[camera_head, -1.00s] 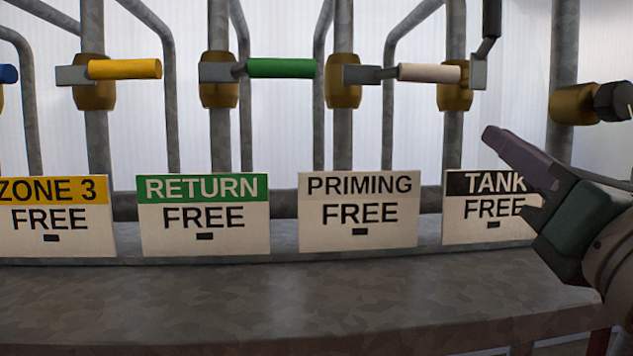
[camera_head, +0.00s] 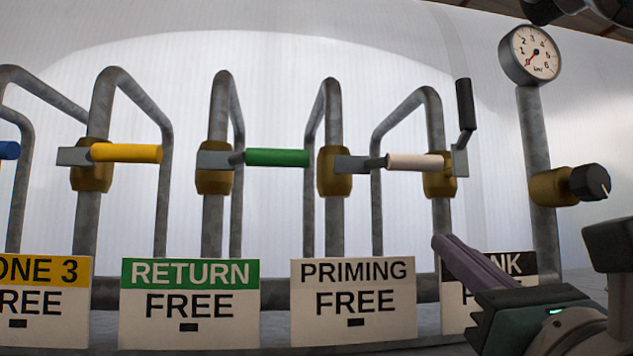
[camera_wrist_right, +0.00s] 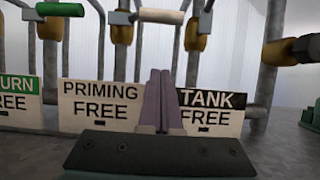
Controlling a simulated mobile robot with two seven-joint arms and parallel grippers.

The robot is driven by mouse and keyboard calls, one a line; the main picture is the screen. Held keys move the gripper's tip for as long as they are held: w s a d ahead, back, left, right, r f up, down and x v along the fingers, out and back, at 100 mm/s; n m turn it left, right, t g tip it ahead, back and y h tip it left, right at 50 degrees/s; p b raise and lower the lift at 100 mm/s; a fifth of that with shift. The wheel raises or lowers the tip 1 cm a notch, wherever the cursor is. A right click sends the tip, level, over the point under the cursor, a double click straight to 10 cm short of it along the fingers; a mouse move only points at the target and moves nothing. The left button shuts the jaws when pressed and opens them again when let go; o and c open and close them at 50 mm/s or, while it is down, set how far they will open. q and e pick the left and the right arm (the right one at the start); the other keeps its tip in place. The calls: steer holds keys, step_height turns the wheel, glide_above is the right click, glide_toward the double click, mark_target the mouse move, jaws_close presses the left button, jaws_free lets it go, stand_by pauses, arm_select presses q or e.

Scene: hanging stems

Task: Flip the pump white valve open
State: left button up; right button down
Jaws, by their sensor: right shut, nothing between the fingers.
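The white valve handle (camera_head: 415,162) lies level, pointing right from its brass valve body (camera_head: 334,172) above the PRIMING FREE sign (camera_head: 353,301). It also shows at the top of the right wrist view (camera_wrist_right: 160,16). My right gripper (camera_head: 440,245) is shut and empty, below and a little right of the white handle and apart from it, in front of the TANK sign (camera_head: 515,264). In the right wrist view its closed purple fingers (camera_wrist_right: 161,80) point up between the PRIMING and TANK signs. My left gripper is not in view.
A black handle (camera_head: 465,104) stands upright just right of the white handle's tip. Green (camera_head: 277,157) and yellow (camera_head: 126,153) handles lie level to the left. A gauge (camera_head: 531,53) and a black knob (camera_head: 590,182) are at right. Grey pipes stand behind.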

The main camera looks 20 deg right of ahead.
mark_target(392, 164)
steer(key=w+d+r+p, duration=0.1)
steer(key=w+r+p, duration=0.3)
steer(key=w+r, duration=0.1)
steer(key=shift+r, duration=0.9)
steer(key=shift+d, duration=0.1)
steer(key=shift+r+p, duration=0.1)
steer(key=shift+p, duration=0.2)
steer(key=shift+d+r+n+y+p, duration=0.15)
steer(key=shift+r+n+y+p, duration=0.05)
steer(key=shift+n+y+p, duration=0.25)
